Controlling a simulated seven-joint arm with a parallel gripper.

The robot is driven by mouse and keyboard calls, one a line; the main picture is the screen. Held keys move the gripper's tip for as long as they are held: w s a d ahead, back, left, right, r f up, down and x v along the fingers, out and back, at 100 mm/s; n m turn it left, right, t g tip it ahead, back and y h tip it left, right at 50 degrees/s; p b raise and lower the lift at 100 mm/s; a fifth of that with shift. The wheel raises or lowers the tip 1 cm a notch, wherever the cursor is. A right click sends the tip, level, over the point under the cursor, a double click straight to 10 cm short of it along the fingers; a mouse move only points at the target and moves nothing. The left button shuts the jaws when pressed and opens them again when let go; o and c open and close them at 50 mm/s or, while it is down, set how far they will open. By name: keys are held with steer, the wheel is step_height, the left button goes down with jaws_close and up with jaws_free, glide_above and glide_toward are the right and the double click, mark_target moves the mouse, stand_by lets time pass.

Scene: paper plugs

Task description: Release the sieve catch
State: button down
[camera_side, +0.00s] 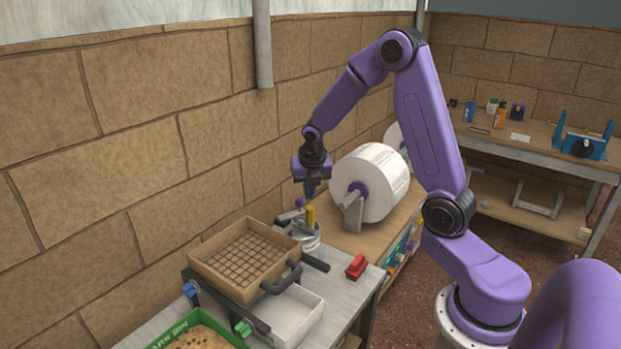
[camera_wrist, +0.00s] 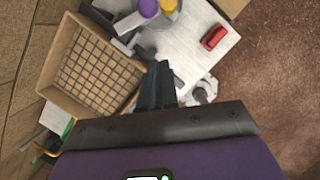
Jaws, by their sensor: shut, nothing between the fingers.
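The sieve (camera_side: 212,272) is a square wooden frame with a dark mesh, on the bench at the lower middle of the side view. It also shows at the upper left of the wrist view (camera_wrist: 60,72). A black handle (camera_side: 283,279) stands at its right side. A blue clip (camera_side: 189,290) and a green clip (camera_side: 243,328) sit on the dark rails below it. I cannot tell which part is the catch. My gripper (camera_side: 311,191) is shut and empty, pointing down above and right of the sieve, apart from it. Its dark fingers show in the wrist view (camera_wrist: 158,85).
A white tray (camera_side: 308,318) lies under the sieve's front. A green bin (camera_side: 235,341) stands at the lower left. A pot with purple and yellow-handled tools (camera_side: 310,240) stands behind the sieve. A red object (camera_side: 356,267) and a large paper roll (camera_side: 390,185) are to the right.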

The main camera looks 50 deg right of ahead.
steer(key=shift+v, duration=2.3)
steer(key=s+a+r+m+y, duration=0.2)
steer(key=s+a+m, duration=0.6)
steer(key=s+a, duration=0.65)
steer(key=s+a+m+g, duration=0.1)
steer(key=s+a+m, duration=0.1)
steer(key=s, duration=0.6)
steer(key=s+a+m+g, duration=0.1)
steer(key=s+m, duration=0.4)
steer(key=s, duration=0.3)
steer(key=shift+a+r+y, duration=0.3)
steer(key=shift+a+r, duration=0.1)
